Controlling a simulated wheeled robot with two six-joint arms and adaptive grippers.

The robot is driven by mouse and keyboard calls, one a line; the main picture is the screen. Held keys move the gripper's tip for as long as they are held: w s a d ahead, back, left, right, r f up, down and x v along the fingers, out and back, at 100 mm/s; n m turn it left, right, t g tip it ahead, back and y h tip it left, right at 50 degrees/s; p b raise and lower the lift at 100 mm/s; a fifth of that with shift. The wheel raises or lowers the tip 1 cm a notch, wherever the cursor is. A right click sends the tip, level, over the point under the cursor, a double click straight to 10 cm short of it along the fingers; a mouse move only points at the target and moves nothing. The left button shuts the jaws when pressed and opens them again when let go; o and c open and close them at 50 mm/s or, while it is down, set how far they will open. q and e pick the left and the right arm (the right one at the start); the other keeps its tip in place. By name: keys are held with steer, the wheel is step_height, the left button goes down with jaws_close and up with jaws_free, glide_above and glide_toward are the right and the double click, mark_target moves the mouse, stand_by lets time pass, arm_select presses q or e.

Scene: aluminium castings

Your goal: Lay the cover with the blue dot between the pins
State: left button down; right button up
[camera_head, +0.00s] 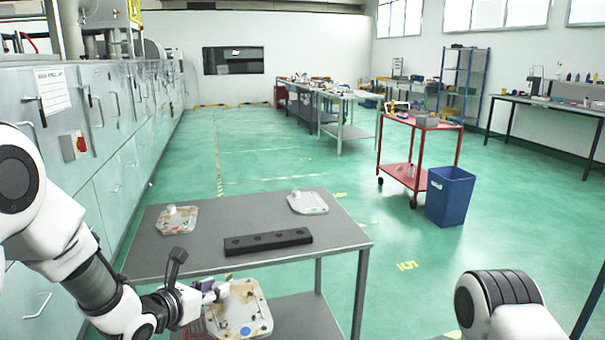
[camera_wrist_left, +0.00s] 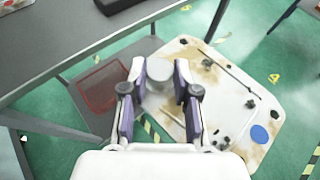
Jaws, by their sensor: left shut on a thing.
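The cover with the blue dot (camera_head: 241,300) is a pale, brown-stained plate, held in front of the table's near edge. The wrist view shows its plate (camera_wrist_left: 240,75) and blue dot (camera_wrist_left: 260,135) at the right. My left gripper (camera_head: 220,291) is shut on this cover, with its fingers (camera_wrist_left: 160,70) on either side of a grey round knob. On the grey table, a dark bar (camera_head: 268,242) has several small round marks along its top. I cannot make out clear pins. My right arm shows at lower right, but its gripper is out of view.
The grey table (camera_head: 240,215) also bears a stained cover with a knob (camera_head: 176,221) at left and a pale cover (camera_head: 307,203) at back right. A red tray (camera_wrist_left: 100,88) lies below. A blue bin (camera_head: 449,197) and red cart (camera_head: 420,125) stand beyond.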

mark_target(218, 311)
arm_select(q)
steer(key=s+f+y+p, duration=0.1)
steer(key=s+d+n+p, duration=0.1)
steer(key=s+f+n+t+y+p, duration=0.1)
steer(key=shift+s+d+f+y+p, duration=0.3)
steer(key=shift+f+p, duration=0.05)
steer(key=s+a+n+y, duration=0.1)
steer(key=s+f+n+y+p, duration=0.1)
steer(key=s, duration=0.1)
steer(key=s+a+f+p, duration=0.1)
steer(key=shift+s+a+n+y, duration=0.35)
steer(key=shift+n+y, duration=0.05)
